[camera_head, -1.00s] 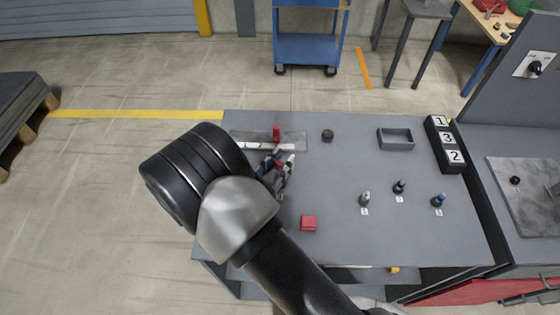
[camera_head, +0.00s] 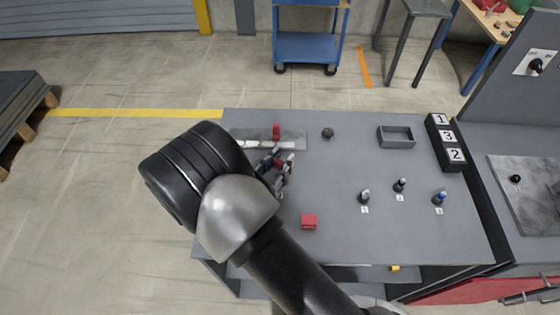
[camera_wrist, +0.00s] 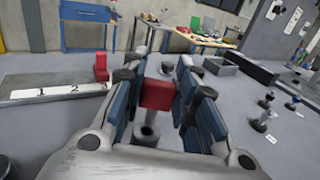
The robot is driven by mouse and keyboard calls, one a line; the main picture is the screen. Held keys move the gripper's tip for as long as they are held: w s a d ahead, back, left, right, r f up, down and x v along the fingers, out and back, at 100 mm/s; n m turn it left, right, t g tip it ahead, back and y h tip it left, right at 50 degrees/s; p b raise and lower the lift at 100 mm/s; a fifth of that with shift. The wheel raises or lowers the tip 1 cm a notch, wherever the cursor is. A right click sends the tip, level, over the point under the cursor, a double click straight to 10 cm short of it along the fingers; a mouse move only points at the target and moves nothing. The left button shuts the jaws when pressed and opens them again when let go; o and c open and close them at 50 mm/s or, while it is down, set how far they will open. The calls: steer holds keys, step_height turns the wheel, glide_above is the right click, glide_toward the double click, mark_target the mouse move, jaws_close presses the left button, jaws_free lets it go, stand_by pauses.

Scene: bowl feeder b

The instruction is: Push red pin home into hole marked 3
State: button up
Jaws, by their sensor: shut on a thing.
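My gripper (camera_wrist: 165,95) is shut on a red-headed pin (camera_wrist: 157,94), which shows between the blue finger pads in the wrist view. A grey shaft and a round grey part show below the red head; I cannot tell whether the pin's tip is in a hole. The pale numbered strip (camera_wrist: 48,93) lies to the left, with marks 1 and 2 readable. In the head view my gripper (camera_head: 277,170) is at the near right end of the grey plate (camera_head: 296,139), partly behind my arm.
A red upright piece (camera_head: 276,131) stands at the plate. A red block (camera_head: 309,222) lies nearer.

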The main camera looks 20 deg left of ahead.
steer(key=shift+f+b, duration=1.9)
steer(key=shift+f, duration=0.15)
stand_by(6.0)
